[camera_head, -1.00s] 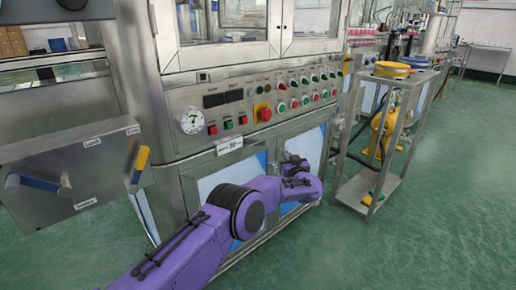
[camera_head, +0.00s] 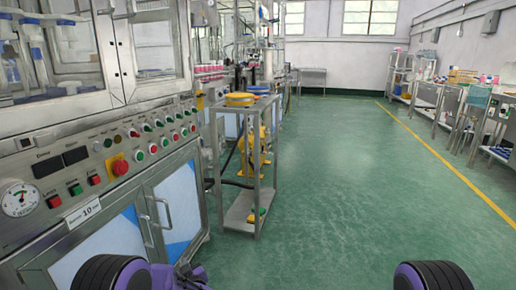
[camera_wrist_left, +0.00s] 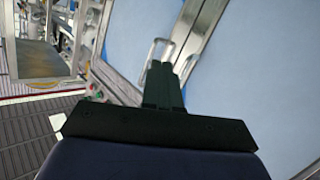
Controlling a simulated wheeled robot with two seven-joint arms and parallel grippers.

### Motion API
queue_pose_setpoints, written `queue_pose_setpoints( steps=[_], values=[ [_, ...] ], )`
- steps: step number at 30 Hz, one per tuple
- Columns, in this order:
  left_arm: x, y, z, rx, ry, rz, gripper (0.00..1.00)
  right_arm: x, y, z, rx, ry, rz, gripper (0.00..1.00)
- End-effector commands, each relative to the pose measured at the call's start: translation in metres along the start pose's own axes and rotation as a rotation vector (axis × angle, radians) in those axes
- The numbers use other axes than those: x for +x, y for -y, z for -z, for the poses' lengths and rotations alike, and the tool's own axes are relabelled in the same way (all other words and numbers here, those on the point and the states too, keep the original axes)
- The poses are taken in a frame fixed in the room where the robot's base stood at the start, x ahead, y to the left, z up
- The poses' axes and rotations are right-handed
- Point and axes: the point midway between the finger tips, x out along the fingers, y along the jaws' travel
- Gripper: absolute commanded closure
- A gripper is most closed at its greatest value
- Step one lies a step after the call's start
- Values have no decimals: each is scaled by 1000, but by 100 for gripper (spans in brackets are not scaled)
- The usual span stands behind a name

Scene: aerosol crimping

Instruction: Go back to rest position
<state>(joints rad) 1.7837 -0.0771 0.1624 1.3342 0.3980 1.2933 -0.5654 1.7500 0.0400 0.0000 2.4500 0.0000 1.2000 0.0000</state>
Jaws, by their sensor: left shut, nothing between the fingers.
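My left gripper (camera_head: 190,276) is low in the head view, beside the purple and black parts of my left arm, in front of the machine's lower doors. In the left wrist view its dark fingers (camera_wrist_left: 163,70) are together, with nothing between them. Pale blue door panels and a metal handle (camera_wrist_left: 155,50) show beyond the fingertips. A purple and black part of my right arm shows at the bottom right of the head view. My right gripper is out of view.
The steel machine's control panel (camera_head: 110,165), with a gauge (camera_head: 19,199) and red and green buttons, fills the left. A metal frame stand (camera_head: 247,205) with a yellow-topped item (camera_head: 240,99) stands right of it. Open green floor (camera_head: 360,190) lies to the right; benches line the right wall.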

Motion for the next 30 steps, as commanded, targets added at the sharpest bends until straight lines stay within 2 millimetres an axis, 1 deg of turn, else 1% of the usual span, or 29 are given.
queue_pose_setpoints(
  steps=[1,2,3,5,6,8,9,11,12,13,14,15,17,18,20,21,22,24,26,29,30],
  values=[
    [-18,24,-30,17,76,-9,100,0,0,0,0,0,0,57],
    [-30,40,-48,23,123,-14,100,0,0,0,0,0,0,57],
    [-48,63,-69,30,190,-15,100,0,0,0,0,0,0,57],
    [-80,97,-99,43,296,-10,100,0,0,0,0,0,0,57],
    [-102,121,-115,52,365,-1,100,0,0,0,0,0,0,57],
    [-137,154,-133,64,465,19,100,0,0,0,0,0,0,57],
    [-160,175,-142,74,527,35,100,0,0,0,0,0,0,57],
    [-192,203,-151,88,611,61,100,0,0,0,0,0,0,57],
    [-212,219,-155,99,662,78,100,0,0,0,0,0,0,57],
    [-227,230,-157,108,697,91,100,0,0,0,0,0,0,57],
    [-241,241,-158,117,731,104,100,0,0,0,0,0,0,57],
    [-259,256,-158,132,774,121,100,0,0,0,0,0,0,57],
    [-286,274,-157,157,836,144,100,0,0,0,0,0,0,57],
    [-303,286,-155,178,874,159,100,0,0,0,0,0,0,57],
    [-328,304,-150,208,928,184,100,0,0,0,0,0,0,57],
    [-343,317,-145,224,959,211,100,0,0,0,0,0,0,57],
    [-346,318,-132,221,959,225,100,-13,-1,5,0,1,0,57],
    [-350,309,-103,220,953,216,100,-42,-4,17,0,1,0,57],
    [-354,305,-86,220,952,216,100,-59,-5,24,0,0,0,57],
    [-360,298,-54,220,952,216,100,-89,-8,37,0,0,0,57],
    [-364,294,-39,221,951,216,100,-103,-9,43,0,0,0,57]
  ],
)
